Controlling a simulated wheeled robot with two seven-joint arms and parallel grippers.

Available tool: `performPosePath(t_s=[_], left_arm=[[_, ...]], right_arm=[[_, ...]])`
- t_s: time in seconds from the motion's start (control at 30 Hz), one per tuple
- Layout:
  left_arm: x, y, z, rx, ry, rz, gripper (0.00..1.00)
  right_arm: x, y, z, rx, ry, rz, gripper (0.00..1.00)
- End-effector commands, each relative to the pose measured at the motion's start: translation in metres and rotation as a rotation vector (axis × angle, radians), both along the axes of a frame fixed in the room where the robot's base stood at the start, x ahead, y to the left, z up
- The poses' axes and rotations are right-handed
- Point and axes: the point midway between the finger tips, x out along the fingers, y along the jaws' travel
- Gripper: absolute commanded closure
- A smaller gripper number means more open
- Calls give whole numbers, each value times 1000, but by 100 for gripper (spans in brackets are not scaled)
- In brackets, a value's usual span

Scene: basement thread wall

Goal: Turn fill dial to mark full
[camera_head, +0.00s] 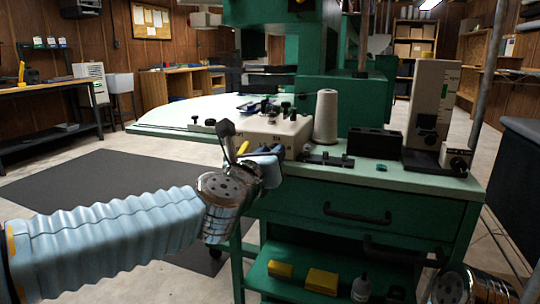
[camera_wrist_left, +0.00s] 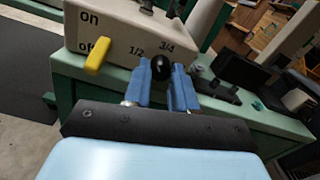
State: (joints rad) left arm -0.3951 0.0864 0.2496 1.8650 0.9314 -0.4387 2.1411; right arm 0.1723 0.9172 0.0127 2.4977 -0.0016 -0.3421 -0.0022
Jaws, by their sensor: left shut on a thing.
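The cream control box (camera_head: 290,132) stands on the green bench. In the left wrist view the box (camera_wrist_left: 120,30) carries the printed words "on" and "off" beside a yellow lever (camera_wrist_left: 98,54), and the marks "1/2" and "3/4" above a black dial knob (camera_wrist_left: 161,67). My left gripper (camera_head: 272,153) is at the box's front. In the wrist view its blue fingers (camera_wrist_left: 162,84) are shut on the black knob, one on each side. No "full" mark or pointer can be made out. My right gripper is not in view; only part of my right arm shows at lower right.
A white thread cone (camera_head: 325,116) stands just right of the box. A black block (camera_head: 375,143) and a tall cream unit (camera_head: 432,105) stand farther right on the bench top (camera_head: 345,172). Drawers with dark handles are below. Floor at left is open.

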Motion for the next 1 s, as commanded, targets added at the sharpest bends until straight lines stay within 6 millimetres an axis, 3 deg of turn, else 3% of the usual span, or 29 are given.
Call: performPosePath(t_s=[1.0], left_arm=[[0,1,0,547,-177,0,100]], right_arm=[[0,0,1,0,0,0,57]])
